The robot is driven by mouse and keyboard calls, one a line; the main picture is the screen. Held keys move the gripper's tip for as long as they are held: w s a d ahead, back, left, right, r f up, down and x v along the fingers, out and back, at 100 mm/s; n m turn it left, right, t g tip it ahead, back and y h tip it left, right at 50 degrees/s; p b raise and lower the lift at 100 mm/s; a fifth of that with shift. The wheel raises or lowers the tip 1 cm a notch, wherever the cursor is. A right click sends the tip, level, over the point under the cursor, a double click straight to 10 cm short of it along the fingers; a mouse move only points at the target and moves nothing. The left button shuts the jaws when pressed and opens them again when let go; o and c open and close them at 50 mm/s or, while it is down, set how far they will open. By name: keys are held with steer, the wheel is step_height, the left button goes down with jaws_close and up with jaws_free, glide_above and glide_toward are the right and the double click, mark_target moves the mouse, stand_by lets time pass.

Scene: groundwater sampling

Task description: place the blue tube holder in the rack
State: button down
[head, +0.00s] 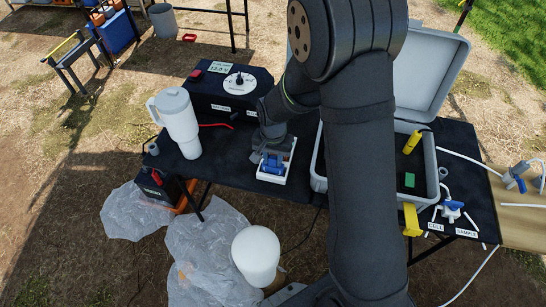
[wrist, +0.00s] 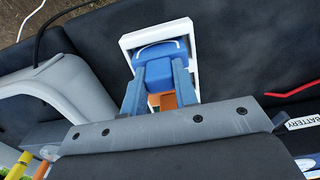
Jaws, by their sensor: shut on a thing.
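The blue tube holder (wrist: 160,54) sits between the jaws of my gripper (wrist: 159,80) in the wrist view. The jaws are shut on its narrower blue part. Its wide end lies within the outline of the white rack (wrist: 188,40); I cannot tell whether it rests on the rack's floor. An orange part shows below the blue one, between the fingers. In the head view, my gripper (head: 271,160) points down over the white rack (head: 270,179) on the black table. The blue holder (head: 272,166) shows only in part there, hidden by the gripper and wrist.
A white jug (head: 178,122) stands left of the rack. A black pump controller box (head: 228,92) is behind it. An open grey case (head: 437,150) with a yellow item (head: 412,142) lies to the right, close to my arm. The table's front edge is just before the rack.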

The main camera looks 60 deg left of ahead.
steer(key=c, duration=1.1)
jaws_free()
steer(key=shift+f, duration=0.1)
steer(key=shift+c, duration=0.2)
step_height(320, 180, up, 12)
steer(key=shift+r, duration=0.2)
steer(key=shift+f, duration=0.15)
step_height(320, 180, down, 12)
steer(key=shift+r, duration=0.1)
steer(key=shift+a+r, duration=0.1)
steer(key=shift+r, duration=0.9)
